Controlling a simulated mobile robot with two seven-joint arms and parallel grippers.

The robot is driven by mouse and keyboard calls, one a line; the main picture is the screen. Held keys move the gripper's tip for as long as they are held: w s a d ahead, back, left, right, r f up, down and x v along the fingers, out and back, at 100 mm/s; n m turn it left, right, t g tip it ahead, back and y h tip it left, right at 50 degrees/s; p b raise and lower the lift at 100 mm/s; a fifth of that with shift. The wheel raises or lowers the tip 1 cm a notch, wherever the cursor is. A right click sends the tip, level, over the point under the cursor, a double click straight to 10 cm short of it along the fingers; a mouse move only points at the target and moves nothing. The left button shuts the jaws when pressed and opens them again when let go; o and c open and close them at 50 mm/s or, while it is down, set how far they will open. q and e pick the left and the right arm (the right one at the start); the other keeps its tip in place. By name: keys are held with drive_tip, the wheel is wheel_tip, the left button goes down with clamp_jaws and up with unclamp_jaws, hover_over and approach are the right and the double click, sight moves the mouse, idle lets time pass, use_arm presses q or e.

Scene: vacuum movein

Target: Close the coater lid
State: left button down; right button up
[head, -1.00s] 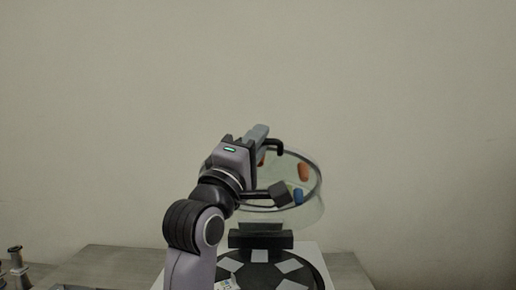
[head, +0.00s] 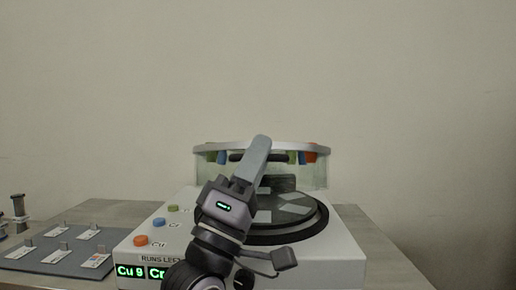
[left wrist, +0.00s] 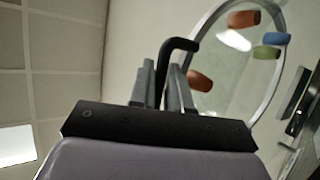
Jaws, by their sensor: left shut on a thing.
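The coater (head: 340,250) is a white box with a round dark plate (head: 290,228) carrying several pale squares. Its clear round lid (head: 317,174), with a grey rim and several coloured blocks, stands raised at the back, and the plate's front part is uncovered. My left gripper (head: 263,142) reaches up in front of the lid. In the left wrist view its fingers (left wrist: 163,82) are shut on the lid's black bent handle (left wrist: 180,44). My left arm hides part of the plate and panel. My right gripper is not in view.
The coater's panel has orange (head: 141,240) and green (head: 173,208) buttons and a green-lit display (head: 140,271). A grey tray (head: 60,262) with several labelled pieces lies to the left. A metal post (head: 19,212) stands at the far left.

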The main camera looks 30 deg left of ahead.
use_arm(q)
drive_tip(key=shift+s+d+f+b, duration=0.15)
drive_tip(key=shift+f+b, duration=0.15)
drive_tip(key=shift+f, duration=0.4)
drive_tip(key=shift+s+f+b, duration=0.15)
drive_tip(key=shift+f+b, duration=0.15)
drive_tip(key=shift+f, duration=0.35)
drive_tip(key=shift+s+d+f+b, duration=0.15)
drive_tip(key=shift+f+b, duration=0.15)
drive_tip(key=shift+f, duration=0.4)
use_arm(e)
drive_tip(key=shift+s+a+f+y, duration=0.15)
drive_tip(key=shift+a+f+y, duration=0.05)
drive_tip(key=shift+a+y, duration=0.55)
use_arm(q)
drive_tip(key=shift+a, duration=0.1)
drive_tip(key=c, duration=1.4)
unclamp_jaws()
drive_tip(key=shift+c, duration=0.2)
